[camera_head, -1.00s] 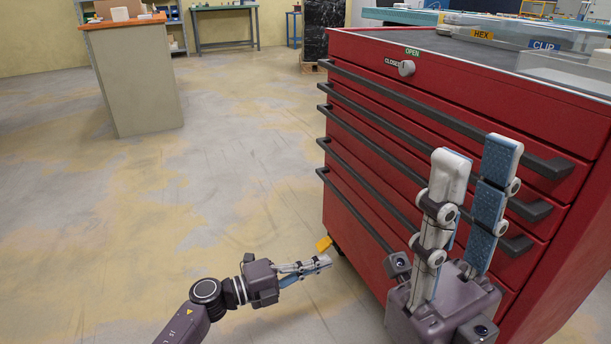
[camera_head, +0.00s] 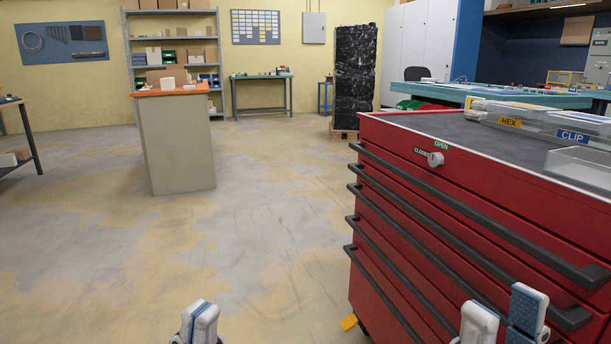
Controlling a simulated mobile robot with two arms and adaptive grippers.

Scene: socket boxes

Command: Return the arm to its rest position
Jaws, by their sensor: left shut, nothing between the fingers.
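My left gripper (camera_head: 200,324) shows only its fingertips at the bottom edge, left of the middle. Its fingers are together with nothing between them, above the bare floor. My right gripper (camera_head: 503,315) shows its two fingers at the bottom right, in front of the red tool cabinet (camera_head: 385,285). The two fingers are a little apart and I see nothing between them. The rest of both arms is below the picture.
The cabinet's black drawer handles (camera_head: 470,215) stick out near my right gripper. Boxes labelled HEX and CLIP (camera_head: 545,130) lie on its top. A grey stand with an orange top (camera_head: 178,140) is further back. The floor (camera_head: 240,230) between is clear.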

